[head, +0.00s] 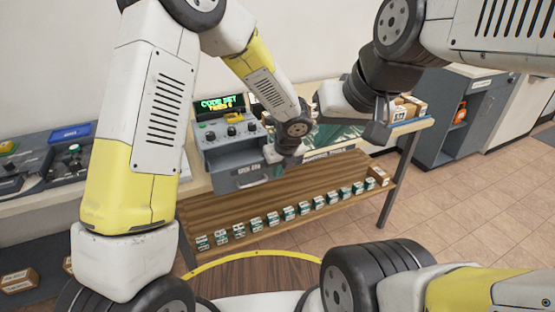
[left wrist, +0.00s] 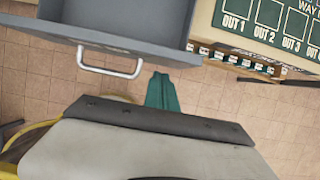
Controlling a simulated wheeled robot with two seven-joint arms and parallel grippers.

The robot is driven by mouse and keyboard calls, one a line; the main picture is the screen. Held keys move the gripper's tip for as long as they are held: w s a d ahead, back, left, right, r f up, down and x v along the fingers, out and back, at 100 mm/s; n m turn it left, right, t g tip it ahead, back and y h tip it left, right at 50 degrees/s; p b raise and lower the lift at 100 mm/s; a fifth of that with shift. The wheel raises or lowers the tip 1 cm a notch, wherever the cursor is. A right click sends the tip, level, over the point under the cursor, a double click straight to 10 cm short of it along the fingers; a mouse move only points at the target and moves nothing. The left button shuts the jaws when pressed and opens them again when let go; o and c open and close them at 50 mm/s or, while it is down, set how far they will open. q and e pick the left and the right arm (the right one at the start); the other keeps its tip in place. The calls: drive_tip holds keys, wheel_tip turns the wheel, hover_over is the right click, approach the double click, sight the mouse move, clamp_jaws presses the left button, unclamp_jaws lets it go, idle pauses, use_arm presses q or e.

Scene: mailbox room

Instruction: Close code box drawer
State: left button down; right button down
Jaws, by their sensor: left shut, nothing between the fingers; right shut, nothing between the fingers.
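The code box (head: 230,130) stands on the counter, with a green-lit display (head: 221,103) above it. Its grey drawer (head: 236,173) is pulled out, and its front has a label and a metal handle (head: 252,182). In the left wrist view the open drawer (left wrist: 110,32) and its pale handle (left wrist: 108,70) show at the top left. My left gripper (head: 271,154) is shut and empty at the drawer's right front side; its teal fingertips (left wrist: 168,90) are right of the handle. Contact cannot be told. My right gripper (head: 376,128) is shut and empty, farther right.
A wooden shelf (head: 300,190) with a row of small labelled boxes lies below the drawer. A control console (head: 65,158) is at the left. Boxes (head: 408,108) sit at the counter's right end, near a grey cabinet (head: 462,112). Tiled floor at the right is clear.

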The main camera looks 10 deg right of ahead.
use_arm(q)
drive_tip(key=shift+w+a, duration=0.1)
drive_tip(key=shift+w, duration=0.35)
drive_tip(key=w+a, duration=0.1)
drive_tip(key=w, duration=0.3)
drive_tip(key=w+a, duration=0.1)
drive_tip(key=w, duration=0.2)
drive_tip(key=w+a, duration=0.1)
drive_tip(key=w, duration=0.3)
drive_tip(key=shift+w+a, duration=0.35)
drive_tip(key=shift+a, duration=0.05)
drive_tip(key=shift+w+a+r, duration=0.1)
drive_tip(key=shift+w+a, duration=0.05)
drive_tip(key=shift+w, duration=0.1)
